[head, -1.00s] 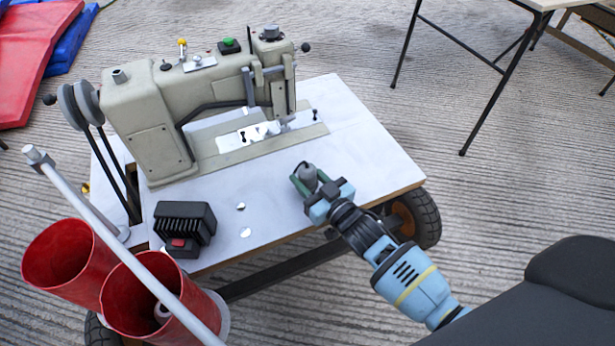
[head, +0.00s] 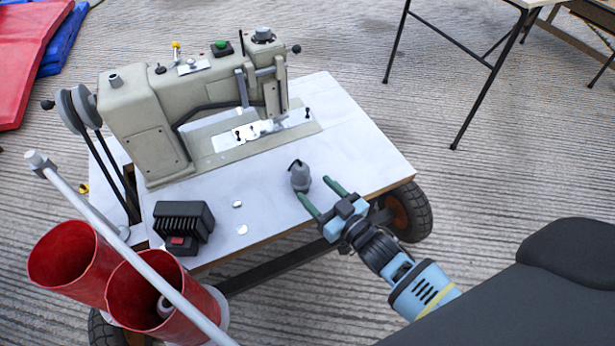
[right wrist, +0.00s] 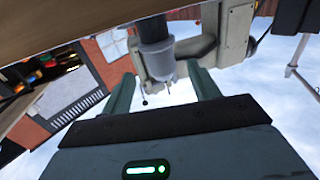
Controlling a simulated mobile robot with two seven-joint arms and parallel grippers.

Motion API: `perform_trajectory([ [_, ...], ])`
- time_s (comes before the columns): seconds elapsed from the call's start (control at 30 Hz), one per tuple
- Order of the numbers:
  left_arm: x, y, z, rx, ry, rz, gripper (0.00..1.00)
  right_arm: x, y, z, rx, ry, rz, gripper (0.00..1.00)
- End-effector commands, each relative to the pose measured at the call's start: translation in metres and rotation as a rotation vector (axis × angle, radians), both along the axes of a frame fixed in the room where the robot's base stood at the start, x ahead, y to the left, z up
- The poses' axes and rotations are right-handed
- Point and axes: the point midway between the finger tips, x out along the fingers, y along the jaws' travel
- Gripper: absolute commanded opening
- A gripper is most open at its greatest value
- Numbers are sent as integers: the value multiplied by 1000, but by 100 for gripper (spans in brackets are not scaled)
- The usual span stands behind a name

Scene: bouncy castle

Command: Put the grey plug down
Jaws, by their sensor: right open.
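The grey plug (head: 300,177) stands upright on the white tabletop of the sewing machine table (head: 345,140), right of the table's middle and near its front edge. It also shows in the right wrist view (right wrist: 157,60), just beyond the fingertips. My right gripper (head: 320,194) is open and empty, its two green fingers pointing toward the plug. The fingers are apart from the plug, a little to its right and front. In the right wrist view the right gripper (right wrist: 162,88) has its fingers spread wide. My left gripper is not in view.
A grey-beige sewing machine (head: 200,115) fills the back of the table. A black box with a red switch (head: 184,228) stands at the front left. Red cones (head: 75,262) and a grey pole (head: 130,245) are at the lower left.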

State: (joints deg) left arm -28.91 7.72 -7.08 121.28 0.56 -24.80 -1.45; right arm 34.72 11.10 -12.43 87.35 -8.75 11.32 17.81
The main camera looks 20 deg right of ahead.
Motion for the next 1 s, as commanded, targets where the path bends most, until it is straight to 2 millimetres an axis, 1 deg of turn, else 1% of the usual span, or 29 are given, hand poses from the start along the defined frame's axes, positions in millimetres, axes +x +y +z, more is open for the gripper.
perform_trajectory([
  [0.03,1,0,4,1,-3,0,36,-10,-3,2,0,1,0,61],
  [0.1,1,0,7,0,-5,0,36,-22,-6,1,0,2,0,61],
  [0.3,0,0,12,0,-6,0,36,-44,-12,0,1,1,-1,61],
  [0.5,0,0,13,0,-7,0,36,-51,-14,0,0,-1,0,61],
  [0.87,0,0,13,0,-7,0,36,-51,-14,0,1,1,0,61],
  [0.97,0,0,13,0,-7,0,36,-61,-14,-8,-3,29,-5,61],
  [1.0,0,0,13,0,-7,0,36,-70,-13,-15,-7,54,-10,61],
])
